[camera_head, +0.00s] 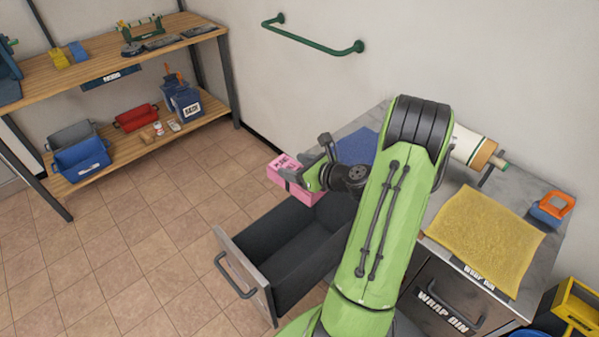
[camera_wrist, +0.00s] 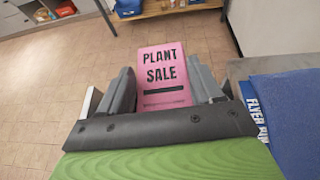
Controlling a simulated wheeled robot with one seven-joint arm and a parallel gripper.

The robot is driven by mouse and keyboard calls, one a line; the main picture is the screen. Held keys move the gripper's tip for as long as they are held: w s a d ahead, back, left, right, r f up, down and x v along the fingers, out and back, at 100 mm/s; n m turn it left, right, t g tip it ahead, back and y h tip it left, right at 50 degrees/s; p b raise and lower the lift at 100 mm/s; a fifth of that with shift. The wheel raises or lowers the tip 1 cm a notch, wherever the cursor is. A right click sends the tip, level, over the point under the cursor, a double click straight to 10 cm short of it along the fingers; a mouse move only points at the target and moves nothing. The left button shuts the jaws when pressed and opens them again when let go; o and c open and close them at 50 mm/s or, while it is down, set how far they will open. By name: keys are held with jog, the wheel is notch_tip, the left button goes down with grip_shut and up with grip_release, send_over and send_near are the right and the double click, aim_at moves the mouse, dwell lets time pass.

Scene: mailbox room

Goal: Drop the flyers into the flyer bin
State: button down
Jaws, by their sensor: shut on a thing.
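The flyers are a pink stack (camera_head: 292,177) printed in black; in the wrist view the stack (camera_wrist: 165,75) reads "PLANT SALE". My gripper (camera_head: 302,177) is shut on the stack and holds it in the air, above and near the far end of an open drawer. In the wrist view both fingers of my gripper (camera_wrist: 166,88) press against the stack's sides. The open drawer (camera_head: 297,247) is dark grey inside and looks empty where visible; my arm hides part of it. A "FLYER BIN" label (camera_wrist: 256,112) shows on the counter edge beside the blue mat.
A blue mat (camera_head: 357,147) and a yellow mat (camera_head: 484,240) lie on the grey counter. The "WRAP BIN" drawer (camera_head: 440,310) is shut. A paper roll (camera_head: 474,149) and an orange-blue dispenser (camera_head: 552,208) stand there. Shelves (camera_head: 160,133) are at the left; the tiled floor between is clear.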

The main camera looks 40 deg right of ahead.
jog(key=shift+s+d+r+m+h, duration=0.25)
jog(key=shift+d+r+m+h, duration=0.15)
jog(key=shift+d+h, duration=0.3)
notch_tip(320, 180, down, 6)
jog(key=b, duration=0.7)
jog(key=shift+d, duration=0.15)
jog(key=shift+c, duration=0.5)
grip_release()
jog(key=p+v, duration=0.3)
jog(key=v, duration=1.3)
jog(key=shift+d+p, duration=0.15)
jog(key=shift+p, duration=0.15)
jog(key=shift+w, duration=0.1)
